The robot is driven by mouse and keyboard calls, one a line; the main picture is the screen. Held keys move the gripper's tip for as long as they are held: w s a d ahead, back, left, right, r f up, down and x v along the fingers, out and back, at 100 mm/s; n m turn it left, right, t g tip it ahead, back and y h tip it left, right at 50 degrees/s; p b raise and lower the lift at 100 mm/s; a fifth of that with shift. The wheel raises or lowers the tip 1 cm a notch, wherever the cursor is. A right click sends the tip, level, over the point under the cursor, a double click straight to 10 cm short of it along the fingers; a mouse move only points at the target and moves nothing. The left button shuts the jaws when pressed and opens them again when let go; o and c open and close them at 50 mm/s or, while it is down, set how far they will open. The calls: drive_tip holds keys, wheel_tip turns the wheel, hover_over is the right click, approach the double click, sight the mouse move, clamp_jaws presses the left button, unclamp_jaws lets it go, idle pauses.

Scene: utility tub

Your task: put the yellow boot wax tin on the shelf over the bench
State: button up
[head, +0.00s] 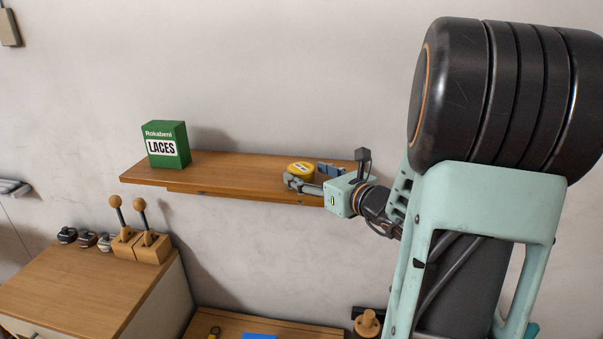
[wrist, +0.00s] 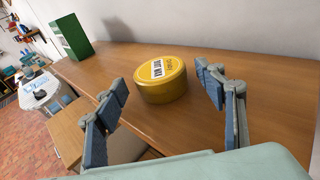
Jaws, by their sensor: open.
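The yellow boot wax tin (head: 301,168) stands upright on the wooden shelf (head: 232,176), toward its right part. In the wrist view the tin (wrist: 161,86) shows a white label on its lid and rests on the shelf board (wrist: 255,75). My gripper (head: 294,183) is at the shelf's front edge. In the wrist view my gripper (wrist: 160,92) is open, with one finger to the left and one to the right of the tin. A gap shows between the tin and each finger. In the head view the fingers hide the tin's lower front.
A green laces box (head: 166,145) stands on the shelf's left part. Below left, a wooden cabinet (head: 85,275) holds two wooden-knobbed tools in a block (head: 141,246) and several small dark items. The shelf between box and tin is clear. My arm blocks the right side.

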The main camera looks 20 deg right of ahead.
drive_tip(key=v, duration=0.8)
drive_tip(key=shift+s+b, duration=0.35)
drive_tip(key=shift+b, duration=0.05)
drive_tip(key=shift+r, duration=0.1)
